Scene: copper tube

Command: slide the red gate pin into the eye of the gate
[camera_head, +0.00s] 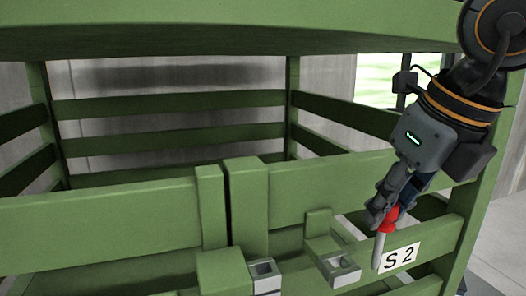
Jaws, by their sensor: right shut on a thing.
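The gate pin has a red head (389,219) and a grey shaft (378,251) that points down and slightly left. My right gripper (381,208) is shut on the red head, with the pin hanging just left of the "S 2" label. The pin's tip is to the right of the nearer eye and apart from both in the picture. My left gripper is out of view.
A green post (249,205) and a narrower green post (211,205) stand at the gate's middle. A white "S 2" label (399,257) is on the lower right rail. A thick green top rail (220,30) crosses above. The pen behind looks empty.

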